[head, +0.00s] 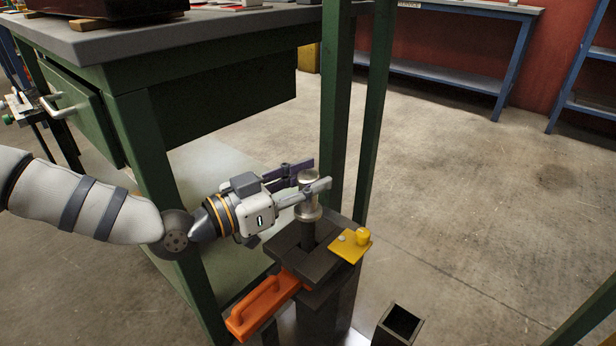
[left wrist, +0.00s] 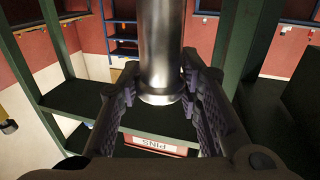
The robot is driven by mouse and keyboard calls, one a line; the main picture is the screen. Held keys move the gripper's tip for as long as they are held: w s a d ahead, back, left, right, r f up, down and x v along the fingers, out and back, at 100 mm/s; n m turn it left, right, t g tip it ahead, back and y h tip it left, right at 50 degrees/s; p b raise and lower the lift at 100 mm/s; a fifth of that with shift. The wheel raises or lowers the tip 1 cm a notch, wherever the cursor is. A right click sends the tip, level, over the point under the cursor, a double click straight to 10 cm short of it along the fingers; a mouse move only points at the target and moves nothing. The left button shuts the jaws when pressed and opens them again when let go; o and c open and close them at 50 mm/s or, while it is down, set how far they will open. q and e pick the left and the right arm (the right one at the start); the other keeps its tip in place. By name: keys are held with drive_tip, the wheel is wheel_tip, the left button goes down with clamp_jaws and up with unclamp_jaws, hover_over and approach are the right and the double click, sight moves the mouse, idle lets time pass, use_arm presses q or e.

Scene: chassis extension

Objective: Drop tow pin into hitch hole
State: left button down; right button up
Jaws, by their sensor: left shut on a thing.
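My left gripper (head: 316,177) reaches in from the left in the head view, its fingers shut around the upper part of the metal tow pin (head: 308,213). The pin stands about upright, with a wide collar just below the fingers. Its darker shaft runs down to the dark grey hitch (head: 283,246). The hitch hole is hidden, and I cannot tell how far the shaft is inside it. In the left wrist view the shiny pin (left wrist: 160,45) and its collar are between the gripper's fingers (left wrist: 160,84). My right gripper is not in view.
A yellow plate (head: 350,247) with a knob and an orange handle (head: 262,301) are attached beside the hitch. A green workbench (head: 205,112) stands close at the left and behind. A hollow square tube (head: 399,326) is at the front. Open floor (head: 480,230) lies to the right.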

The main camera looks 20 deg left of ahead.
sight(308, 216)
use_arm(q)
drive_tip(key=shift+f+b, duration=2.05)
drive_tip(key=shift+f, duration=2.15)
drive_tip(key=c, duration=1.1)
unclamp_jaws()
drive_tip(key=shift+o, duration=0.2)
drive_tip(key=shift+f, duration=0.15)
drive_tip(key=v, duration=1.2)
